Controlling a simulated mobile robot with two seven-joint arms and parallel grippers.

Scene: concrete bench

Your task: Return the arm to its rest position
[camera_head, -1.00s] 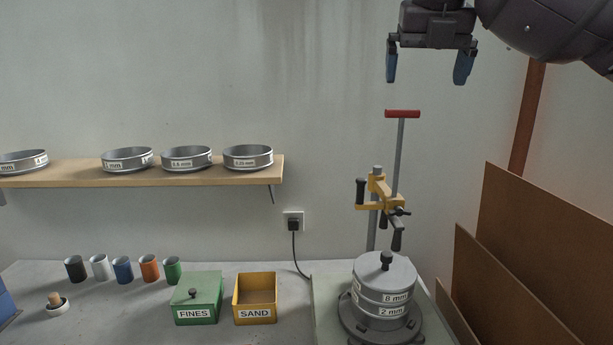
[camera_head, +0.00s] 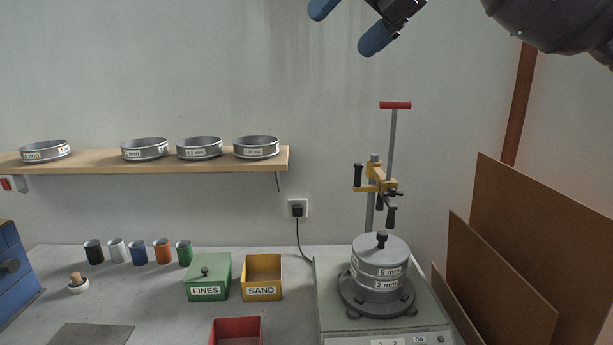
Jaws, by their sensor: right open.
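My right gripper (camera_head: 349,26) is at the top of the head view, right of centre. Its two blue fingers are spread apart with nothing between them, and it is tilted. Part of it is cut off by the upper edge. It hangs well above the sieve shaker (camera_head: 386,331), apart from its red-handled clamp rod (camera_head: 395,105). A lidded stack of sieves (camera_head: 380,265), labelled 8 mm and 2 mm, stands on the shaker. My left gripper is not in view.
Several sieves stand on a wooden shelf (camera_head: 220,164). Below are several coloured cups, a green FINES box (camera_head: 208,279), a yellow SAND box (camera_head: 262,277) and a red box (camera_head: 236,331). Brown boards (camera_head: 545,250) lean at the right. A blue case (camera_head: 14,270) stands at the left.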

